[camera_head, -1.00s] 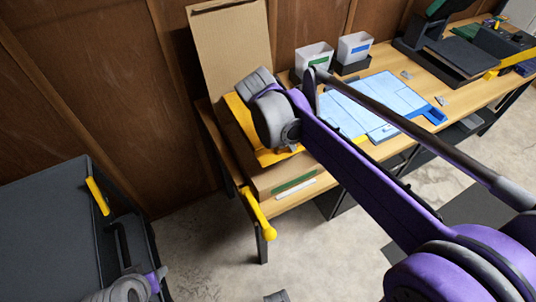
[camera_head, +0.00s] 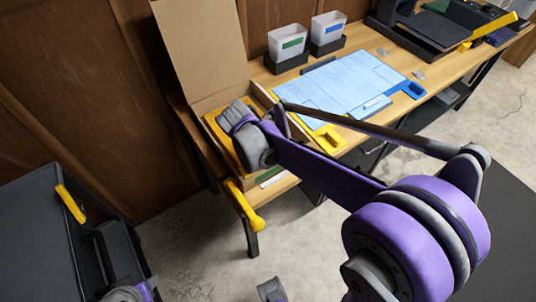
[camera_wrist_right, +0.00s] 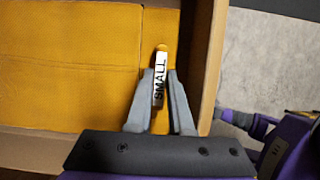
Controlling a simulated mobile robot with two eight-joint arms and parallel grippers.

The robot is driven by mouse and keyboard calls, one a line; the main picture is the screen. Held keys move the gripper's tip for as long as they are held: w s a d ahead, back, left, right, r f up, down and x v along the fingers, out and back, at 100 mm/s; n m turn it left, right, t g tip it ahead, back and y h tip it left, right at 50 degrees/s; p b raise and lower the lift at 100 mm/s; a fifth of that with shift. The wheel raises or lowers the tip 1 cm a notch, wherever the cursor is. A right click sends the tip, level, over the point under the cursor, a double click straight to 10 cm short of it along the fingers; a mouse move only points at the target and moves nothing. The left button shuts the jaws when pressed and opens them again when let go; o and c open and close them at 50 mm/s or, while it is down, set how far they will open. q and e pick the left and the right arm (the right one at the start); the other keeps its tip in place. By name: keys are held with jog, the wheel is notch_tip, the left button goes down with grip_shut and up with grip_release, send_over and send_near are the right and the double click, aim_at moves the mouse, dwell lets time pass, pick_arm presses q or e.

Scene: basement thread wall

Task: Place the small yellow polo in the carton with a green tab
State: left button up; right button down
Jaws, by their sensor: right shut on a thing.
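The folded yellow polo (camera_head: 222,140) lies flat within the walls of the open carton (camera_head: 200,50), partly hidden by my right wrist. In the right wrist view, the yellow polo (camera_wrist_right: 75,60) has a white tag (camera_wrist_right: 160,80) reading SMALL. My right gripper (camera_wrist_right: 161,78) is shut on the polo, its fingers on either side of the tag. A green tab (camera_head: 269,173) shows on the carton's front, partly covered by my right arm. A grey part, possibly my left gripper (camera_head: 271,290), shows at the bottom edge; its jaws are unclear.
A light-blue board (camera_head: 345,82) with yellow and blue corner pieces lies right of the carton. A green-labelled white bin (camera_head: 288,42) and a blue-labelled one (camera_head: 328,27) stand behind. A yellow handle (camera_head: 245,205) sticks out at the table's front. A dark cart (camera_head: 40,230) stands at left.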

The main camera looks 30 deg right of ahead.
jog(key=c, duration=0.8)
grip_release()
jog(key=shift+f, duration=0.1)
jog(key=p+v, duration=0.2)
jog(key=v, duration=1)
jog(key=s+f+m+t+y, duration=0.1)
jog(key=s+f+m, duration=0.2)
jog(key=s+m, duration=0.2)
jog(key=s+a+f+m+t+y, duration=0.1)
jog(key=s+f+m+t+y, duration=0.1)
jog(key=s+f+m, duration=0.2)
jog(key=s+a+f+m+t+y, duration=0.1)
jog(key=s+f+m, duration=0.2)
jog(key=s+m, duration=0.4)
jog(key=shift+s+a+f+m+t, duration=0.1)
jog(key=shift+m+t, duration=0.05)
jog(key=shift+m, duration=0.55)
jog(key=shift+a+f+m+t, duration=0.1)
jog(key=shift+m+t, duration=0.05)
jog(key=shift+m, duration=0.55)
